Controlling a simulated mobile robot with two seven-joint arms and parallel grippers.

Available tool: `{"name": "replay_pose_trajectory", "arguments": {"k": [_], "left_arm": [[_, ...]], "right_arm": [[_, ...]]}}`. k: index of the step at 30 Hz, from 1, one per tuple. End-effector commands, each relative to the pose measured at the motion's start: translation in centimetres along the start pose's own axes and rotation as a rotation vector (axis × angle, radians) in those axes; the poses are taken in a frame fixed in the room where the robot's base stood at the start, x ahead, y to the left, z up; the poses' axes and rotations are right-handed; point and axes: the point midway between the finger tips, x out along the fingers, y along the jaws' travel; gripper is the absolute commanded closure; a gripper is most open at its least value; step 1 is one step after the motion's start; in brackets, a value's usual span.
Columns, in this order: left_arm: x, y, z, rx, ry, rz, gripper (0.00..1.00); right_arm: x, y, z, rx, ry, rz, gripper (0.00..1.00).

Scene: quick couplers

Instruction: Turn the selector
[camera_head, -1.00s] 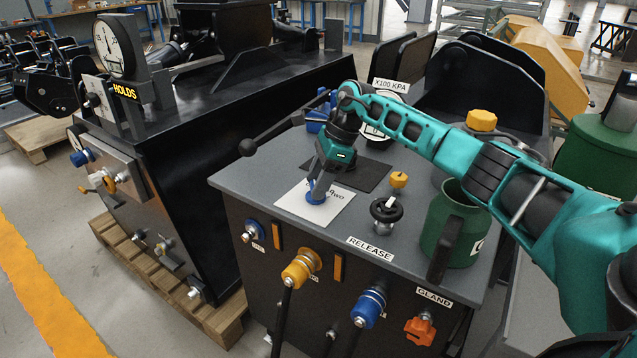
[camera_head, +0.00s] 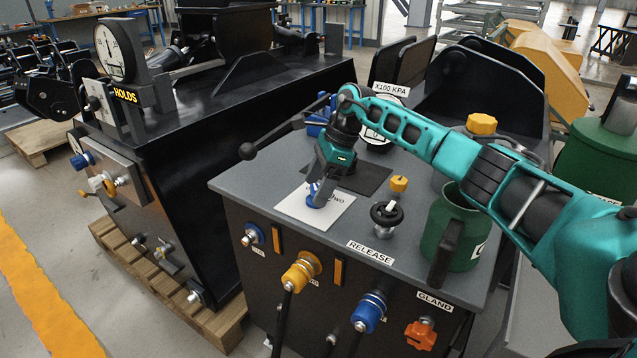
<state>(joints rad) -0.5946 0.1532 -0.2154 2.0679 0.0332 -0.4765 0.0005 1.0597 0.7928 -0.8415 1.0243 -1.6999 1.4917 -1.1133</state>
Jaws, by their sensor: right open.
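A blue knob (camera_head: 315,197), which looks like the selector, stands on a white plate (camera_head: 308,214) on the grey panel top. The plate's lettering is partly covered and ends in "wo". My right gripper (camera_head: 316,190) points down at the knob from above, its arm reaching in from the right. Its fingers are open around or close against the knob, and I cannot tell whether they touch it. They hide the knob's upper part and its pointing direction. My left gripper is out of view.
A black handwheel (camera_head: 386,213), a small yellow knob (camera_head: 399,184) and a green jug (camera_head: 455,228) stand right of the plate. Couplers (camera_head: 301,271) line the front. A gauge (camera_head: 377,135) stands behind.

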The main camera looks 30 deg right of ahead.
Motion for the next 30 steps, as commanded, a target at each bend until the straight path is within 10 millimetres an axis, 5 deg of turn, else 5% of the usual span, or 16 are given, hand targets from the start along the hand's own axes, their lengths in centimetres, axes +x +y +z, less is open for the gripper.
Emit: {"name": "replay_pose_trajectory", "arguments": {"k": [7,21,30], "left_arm": [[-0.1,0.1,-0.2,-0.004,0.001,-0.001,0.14],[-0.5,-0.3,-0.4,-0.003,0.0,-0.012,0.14],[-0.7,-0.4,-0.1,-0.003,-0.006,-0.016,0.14]], "right_arm": [[-1.7,-0.1,0.0,0.001,-0.001,-0.003,0.21],[-11.2,-0.1,0.1,0.0,-0.001,-0.003,0.21],[-12.9,0.0,0.0,0.001,0.0,0.0,0.21]]}}
